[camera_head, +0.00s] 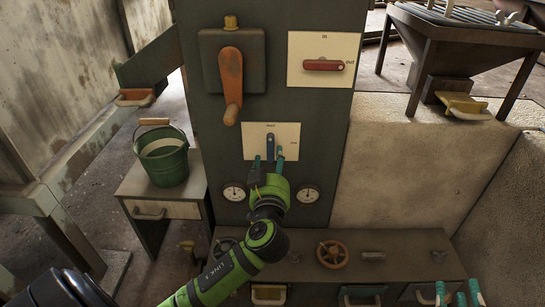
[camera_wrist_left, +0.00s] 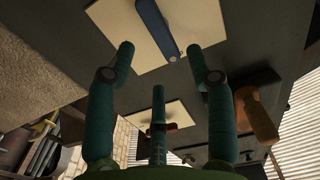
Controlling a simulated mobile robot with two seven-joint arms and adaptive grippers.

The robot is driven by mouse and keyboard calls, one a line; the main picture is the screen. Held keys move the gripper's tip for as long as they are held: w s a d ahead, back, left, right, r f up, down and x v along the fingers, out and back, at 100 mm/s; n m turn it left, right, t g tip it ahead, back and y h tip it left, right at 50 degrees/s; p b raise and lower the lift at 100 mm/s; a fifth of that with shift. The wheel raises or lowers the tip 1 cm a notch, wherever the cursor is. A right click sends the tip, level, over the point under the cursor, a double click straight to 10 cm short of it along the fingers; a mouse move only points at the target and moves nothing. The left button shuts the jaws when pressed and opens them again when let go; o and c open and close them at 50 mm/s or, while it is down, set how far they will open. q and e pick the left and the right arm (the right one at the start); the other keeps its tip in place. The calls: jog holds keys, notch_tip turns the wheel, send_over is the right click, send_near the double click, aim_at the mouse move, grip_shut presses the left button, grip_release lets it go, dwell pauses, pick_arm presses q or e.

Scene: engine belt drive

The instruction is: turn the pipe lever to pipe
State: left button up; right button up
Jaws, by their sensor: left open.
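The blue lever (camera_head: 270,147) stands upright on a white plate (camera_head: 292,131) low on the dark panel. The plate has small labels above and to the right of the lever, too small to read surely. In the left wrist view the blue lever (camera_wrist_left: 157,28) points from its white plate (camera_wrist_left: 118,32) down toward the space between the fingers. My left gripper (camera_head: 267,167) is open in front of the lever, its teal fingers on either side of it and apart from it in the wrist view. My right gripper (camera_head: 458,294) shows only partly at the bottom right, its teal fingers spread.
Above are an orange crank handle (camera_head: 231,85) and a red lever (camera_head: 323,65) on an in/out plate. Two round gauges (camera_head: 307,194) sit below. A green bucket (camera_head: 162,157) stands on a side table at left. A red handwheel (camera_head: 332,254) is on the low bench.

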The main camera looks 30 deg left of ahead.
aim_at(273, 148)
pick_arm(q)
jog(key=x, duration=0.5)
jog(key=shift+w+b, duration=0.1)
jog(key=shift+b, duration=0.2)
jog(key=shift+w+a, duration=0.25)
jog(key=shift+w, duration=0.15)
grip_shut()
pick_arm(e)
jog(key=r, duration=0.1)
jog(key=r+t+y, duration=0.1)
jog(key=r, duration=0.1)
jog(key=s+a+r+t+y, duration=0.1)
jog(key=shift+a+r+n, duration=0.1)
jog(key=shift+r+n, duration=0.2)
